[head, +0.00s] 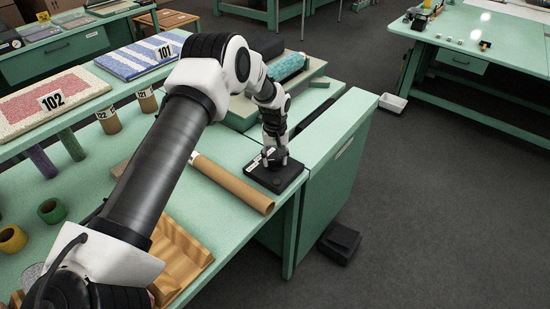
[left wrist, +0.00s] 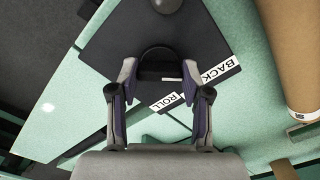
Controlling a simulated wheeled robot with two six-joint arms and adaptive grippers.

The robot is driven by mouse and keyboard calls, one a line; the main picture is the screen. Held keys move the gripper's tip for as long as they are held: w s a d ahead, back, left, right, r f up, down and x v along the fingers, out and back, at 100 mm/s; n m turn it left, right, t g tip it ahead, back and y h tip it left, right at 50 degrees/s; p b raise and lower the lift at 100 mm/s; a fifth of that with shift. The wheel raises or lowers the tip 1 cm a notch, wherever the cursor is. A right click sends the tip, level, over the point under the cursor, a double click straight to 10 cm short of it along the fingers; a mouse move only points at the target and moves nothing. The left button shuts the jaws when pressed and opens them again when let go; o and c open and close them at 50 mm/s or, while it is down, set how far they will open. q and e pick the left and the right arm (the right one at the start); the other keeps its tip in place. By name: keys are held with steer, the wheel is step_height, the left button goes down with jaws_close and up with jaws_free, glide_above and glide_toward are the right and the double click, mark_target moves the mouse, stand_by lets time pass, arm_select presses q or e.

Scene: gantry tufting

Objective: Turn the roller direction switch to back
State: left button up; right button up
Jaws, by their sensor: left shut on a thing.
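The roller switch box (head: 268,180) is a flat black box on the green bench, near its right end. My left gripper (head: 274,156) points down onto it. In the left wrist view my left gripper (left wrist: 160,78) has its two fingers on either side of the black switch knob (left wrist: 157,63) and is shut on it. A small white mark shows on the knob. White labels on the box read BACK (left wrist: 221,71) and ROLL (left wrist: 166,103). A grey round part shows at the top edge. The knob is hidden in the head view. My right gripper is not in view.
A cardboard tube (head: 232,183) lies on the bench left of the box. A teal roll (head: 287,67) lies behind. A black pedal (head: 340,243) is on the floor. Open floor lies to the right.

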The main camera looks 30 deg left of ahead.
mark_target(275, 160)
arm_select(q)
steer(key=shift+s+f, duration=0.1)
steer(key=shift+f, duration=0.1)
steer(key=o, duration=1.2)
steer(key=shift+c, duration=0.2)
step_height(275, 160, up, 12)
steer(key=shift+w, duration=0.2)
